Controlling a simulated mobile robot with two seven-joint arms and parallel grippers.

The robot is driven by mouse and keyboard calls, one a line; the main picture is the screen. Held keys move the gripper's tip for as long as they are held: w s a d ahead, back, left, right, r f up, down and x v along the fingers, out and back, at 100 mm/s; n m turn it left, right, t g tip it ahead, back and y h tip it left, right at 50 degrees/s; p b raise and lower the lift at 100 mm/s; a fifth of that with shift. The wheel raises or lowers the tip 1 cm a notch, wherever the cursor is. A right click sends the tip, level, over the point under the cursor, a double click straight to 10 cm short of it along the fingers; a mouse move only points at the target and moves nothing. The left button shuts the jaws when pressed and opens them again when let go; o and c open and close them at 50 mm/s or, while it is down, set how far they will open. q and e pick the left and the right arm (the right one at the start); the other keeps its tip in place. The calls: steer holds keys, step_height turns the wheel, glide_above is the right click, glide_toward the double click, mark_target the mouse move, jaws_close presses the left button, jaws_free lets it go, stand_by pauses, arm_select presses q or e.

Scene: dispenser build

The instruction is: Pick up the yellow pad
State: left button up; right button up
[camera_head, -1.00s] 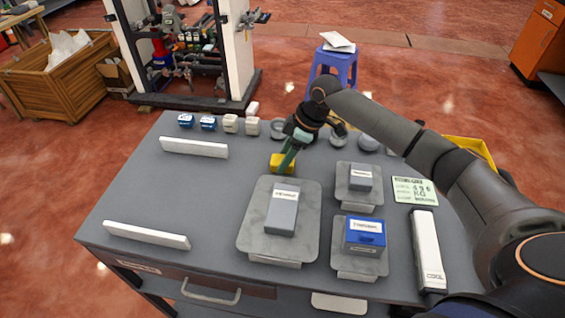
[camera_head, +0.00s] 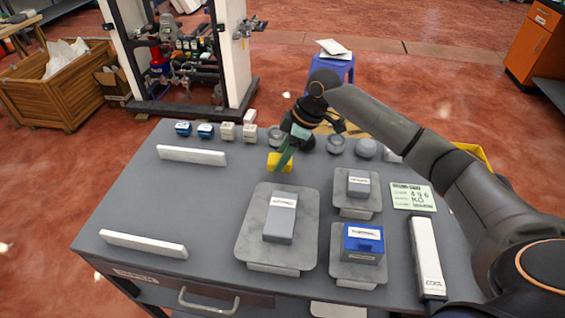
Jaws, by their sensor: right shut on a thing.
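The yellow pad (camera_head: 274,162) is a small yellow block over the middle of the grey table, behind the large grey tray. My right gripper (camera_head: 283,160) reaches in from the right and is shut on the pad, with a greenish finger across its right part. The pad's lower edge looks close to the tabletop; I cannot tell how large the gap is. My left gripper is not in view.
A large tray (camera_head: 252,250) holds a grey block (camera_head: 281,222). Smaller trays carry a grey block (camera_head: 358,189) and a blue block (camera_head: 363,245). White bars (camera_head: 143,244) lie at left. Several small blocks and round pieces line the back edge. The table's left middle is clear.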

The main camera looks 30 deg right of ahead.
steer(key=s+d+r, duration=0.6)
steer(key=s+r, duration=0.4)
steer(key=s, duration=0.2)
steer(key=shift+d+b, duration=0.4)
steer(key=shift+b, duration=0.05)
steer(key=shift+s, duration=0.1)
steer(key=o, duration=0.7)
steer(key=c, duration=0.5)
steer(key=shift+c, duration=0.4)
